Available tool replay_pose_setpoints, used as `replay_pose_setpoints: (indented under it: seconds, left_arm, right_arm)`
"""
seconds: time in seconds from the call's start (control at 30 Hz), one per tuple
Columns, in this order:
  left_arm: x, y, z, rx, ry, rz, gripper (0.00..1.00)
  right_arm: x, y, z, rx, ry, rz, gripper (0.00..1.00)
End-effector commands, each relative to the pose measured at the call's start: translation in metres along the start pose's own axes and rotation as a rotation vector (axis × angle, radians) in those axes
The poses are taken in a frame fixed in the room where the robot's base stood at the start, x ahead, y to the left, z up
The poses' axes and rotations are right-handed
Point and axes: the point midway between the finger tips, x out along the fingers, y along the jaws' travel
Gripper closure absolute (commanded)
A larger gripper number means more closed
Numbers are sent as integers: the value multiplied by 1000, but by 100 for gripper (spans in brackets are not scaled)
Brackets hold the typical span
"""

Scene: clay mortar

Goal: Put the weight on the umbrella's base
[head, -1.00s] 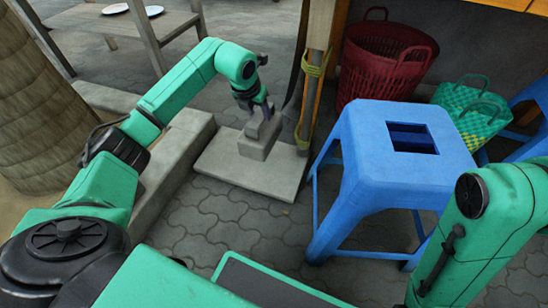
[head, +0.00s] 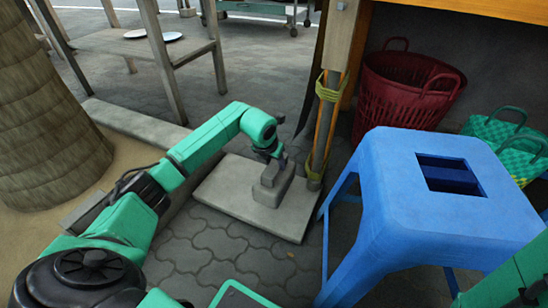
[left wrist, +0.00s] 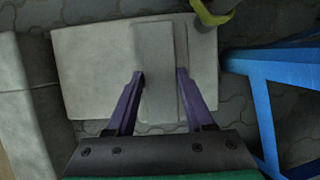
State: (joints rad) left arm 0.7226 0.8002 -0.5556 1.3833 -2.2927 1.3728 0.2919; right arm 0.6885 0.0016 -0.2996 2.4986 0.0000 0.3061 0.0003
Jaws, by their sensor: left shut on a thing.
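My left gripper (head: 277,163) is shut on the weight's upper part from above. In the left wrist view, its purple fingers (left wrist: 160,78) lie either side of the weight (left wrist: 155,50), with the base (left wrist: 90,70) beneath. My right gripper is out of view.
The umbrella pole (head: 322,130) with yellow ties rises at the slab's far right edge. A blue stool (head: 400,190) stands close on the right. A red basket (head: 400,100) and a green woven bag (head: 515,150) are behind it. A low kerb (head: 130,122) runs left.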

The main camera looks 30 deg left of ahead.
Motion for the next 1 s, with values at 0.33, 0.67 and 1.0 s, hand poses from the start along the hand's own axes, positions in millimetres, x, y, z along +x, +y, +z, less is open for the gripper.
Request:
replay_pose_setpoints:
  seconds: [0.33, 0.67, 1.0]
  left_arm:
    - [32, 0, -9, -2, -17, -6, 100]
    - [51, 0, -17, -1, -17, -5, 100]
    - [56, 0, -23, 0, -1, 0, 17]
  right_arm:
    - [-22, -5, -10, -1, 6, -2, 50]
    - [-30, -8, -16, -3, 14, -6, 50]
    - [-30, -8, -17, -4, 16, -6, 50]
